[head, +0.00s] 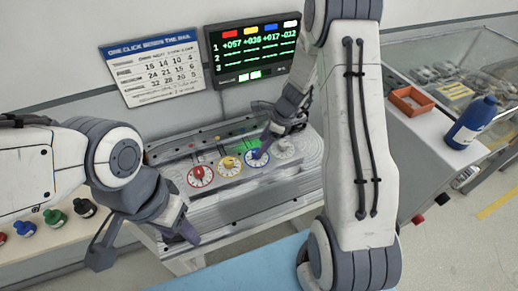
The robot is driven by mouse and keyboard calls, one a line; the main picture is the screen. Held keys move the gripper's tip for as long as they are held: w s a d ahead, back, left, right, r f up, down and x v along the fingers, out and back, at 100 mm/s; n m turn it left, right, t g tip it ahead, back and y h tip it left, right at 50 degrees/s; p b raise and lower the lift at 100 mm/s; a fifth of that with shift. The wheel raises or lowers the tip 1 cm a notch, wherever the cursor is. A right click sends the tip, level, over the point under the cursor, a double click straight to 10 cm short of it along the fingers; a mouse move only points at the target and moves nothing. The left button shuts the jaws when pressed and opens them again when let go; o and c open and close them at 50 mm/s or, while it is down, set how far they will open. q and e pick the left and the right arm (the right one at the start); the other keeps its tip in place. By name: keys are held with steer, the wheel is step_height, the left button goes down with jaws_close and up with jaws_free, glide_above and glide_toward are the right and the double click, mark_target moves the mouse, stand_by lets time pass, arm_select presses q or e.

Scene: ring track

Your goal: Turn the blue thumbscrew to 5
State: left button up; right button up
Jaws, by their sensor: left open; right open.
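The blue thumbscrew (257,157) is on a blue-ringed dial on the grey workbench fixture, between the yellow thumbscrew (229,163) and a white dial (284,149). The red thumbscrew (200,175) is at the left of the row. The number its pointer stands at is too small to read. My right gripper (263,148) reaches down from above, its fingers at the blue dial; it is open, and I cannot tell whether it touches the thumbscrew. My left gripper (150,240) is open and empty in front of the fixture's left end.
A screen (255,50) on the wall shows +057, +036, +017 and -012 under red, yellow, blue and white marks. A sheet of numbers (152,68) hangs beside it. An orange tray (411,101) and a blue bottle (471,123) stand at the right.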

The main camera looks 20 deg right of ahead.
mark_target(257, 151)
steer(key=shift+x, duration=2)
jaws_close()
